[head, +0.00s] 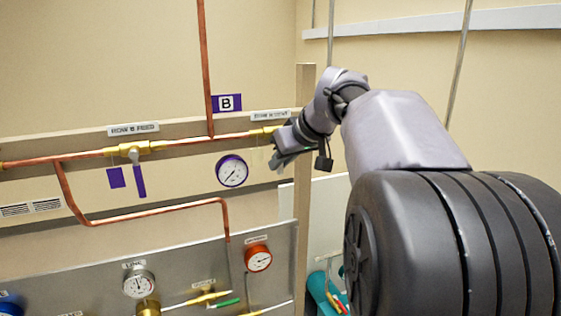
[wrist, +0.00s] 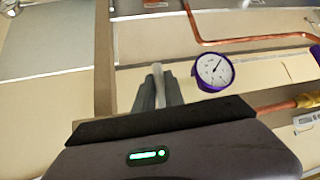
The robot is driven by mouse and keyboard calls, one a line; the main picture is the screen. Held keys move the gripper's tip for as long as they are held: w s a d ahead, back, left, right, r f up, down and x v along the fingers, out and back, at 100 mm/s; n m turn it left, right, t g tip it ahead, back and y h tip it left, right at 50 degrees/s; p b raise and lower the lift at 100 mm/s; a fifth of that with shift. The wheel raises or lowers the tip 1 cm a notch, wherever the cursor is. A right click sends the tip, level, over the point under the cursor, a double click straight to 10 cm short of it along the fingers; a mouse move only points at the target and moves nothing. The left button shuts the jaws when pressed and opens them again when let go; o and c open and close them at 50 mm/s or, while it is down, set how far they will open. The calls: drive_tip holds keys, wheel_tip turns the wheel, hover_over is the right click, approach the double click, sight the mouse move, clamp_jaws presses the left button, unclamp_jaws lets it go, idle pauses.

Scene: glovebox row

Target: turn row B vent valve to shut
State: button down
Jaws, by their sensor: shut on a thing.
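The row B vent label (head: 270,116) is on the rail, with the brass end of the vent valve (head: 262,131) below it in the head view. The rest of the valve is hidden behind my gripper (head: 281,160). In the wrist view my gripper (wrist: 158,80) points along the wall with its fingers close together around a narrow light-grey piece (wrist: 158,73), which looks like the valve's handle. The handle's angle is mostly hidden by the fingers.
The row B feed valve (head: 134,151), its purple handle hanging down, is left on the same copper pipe (head: 215,139). A purple-rimmed gauge (head: 232,170) is just left of my gripper. A vertical post (head: 303,200) stands close by. A lower panel (head: 90,272) carries more gauges and valves.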

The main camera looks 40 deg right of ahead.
drive_tip(key=shift+f, duration=0.3)
drive_tip(key=c, duration=1.5)
unclamp_jaws()
drive_tip(key=shift+w, duration=0.1)
drive_tip(key=shift+o, duration=0.3)
drive_tip(key=shift+w+a, duration=0.1)
drive_tip(key=shift+w, duration=0.1)
drive_tip(key=v, duration=1.7)
drive_tip(key=shift+s+r, duration=0.25)
